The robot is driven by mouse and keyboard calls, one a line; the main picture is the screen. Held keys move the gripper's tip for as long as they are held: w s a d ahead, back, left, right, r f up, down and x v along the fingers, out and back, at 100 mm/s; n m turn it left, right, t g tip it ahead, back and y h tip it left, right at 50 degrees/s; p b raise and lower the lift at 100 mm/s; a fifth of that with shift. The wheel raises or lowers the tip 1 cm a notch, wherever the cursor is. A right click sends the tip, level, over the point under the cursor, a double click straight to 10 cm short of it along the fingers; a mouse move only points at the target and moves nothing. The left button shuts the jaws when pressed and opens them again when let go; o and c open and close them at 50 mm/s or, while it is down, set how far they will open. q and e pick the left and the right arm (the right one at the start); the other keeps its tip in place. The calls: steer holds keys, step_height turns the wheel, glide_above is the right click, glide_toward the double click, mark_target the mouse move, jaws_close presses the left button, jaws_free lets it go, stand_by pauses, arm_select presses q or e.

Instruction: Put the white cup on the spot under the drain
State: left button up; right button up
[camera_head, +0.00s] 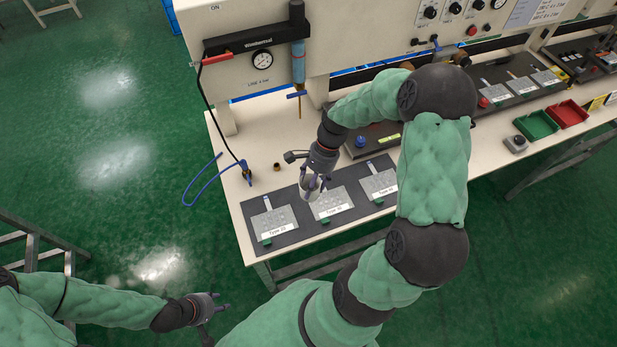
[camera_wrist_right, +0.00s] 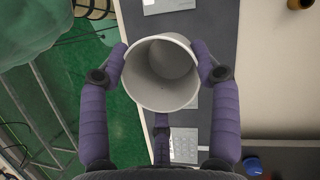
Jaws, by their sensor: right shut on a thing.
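The white cup (camera_head: 311,187) is held in my right gripper (camera_head: 314,182) above the dark mat, over the middle keypad plates. In the right wrist view the cup (camera_wrist_right: 162,72) is pinched between two purple fingers, its open mouth facing the camera, and it looks empty. The drain (camera_head: 299,106) is a thin brass tube hanging below the blue filter (camera_head: 298,65) on the panel, behind and left of the cup. I cannot make out a marked spot under it. My left gripper (camera_head: 213,309) is low at the front left, empty, with its fingers apart.
The dark mat (camera_head: 290,242) bears several keypad plates. A small brass piece (camera_head: 277,166) and a blue-ended hose (camera_head: 246,175) lie on the pale table left of the cup. Green (camera_head: 536,125) and red (camera_head: 568,113) trays stand at the right. The tabletop below the drain looks clear.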

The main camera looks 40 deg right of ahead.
arm_select(q)
steer(key=shift+r+p, duration=0.3)
steer(key=shift+r, duration=0.05)
arm_select(e)
steer(key=s+a+r, duration=0.2)
steer(key=s+r, duration=0.1)
steer(key=s, duration=0.3)
steer(key=shift+s+a+r, duration=0.15)
steer(key=shift+s+a, duration=0.2)
steer(key=shift+a, duration=0.05)
arm_select(q)
steer(key=shift+a, duration=0.1)
arm_select(e)
steer(key=shift+a, duration=0.1)
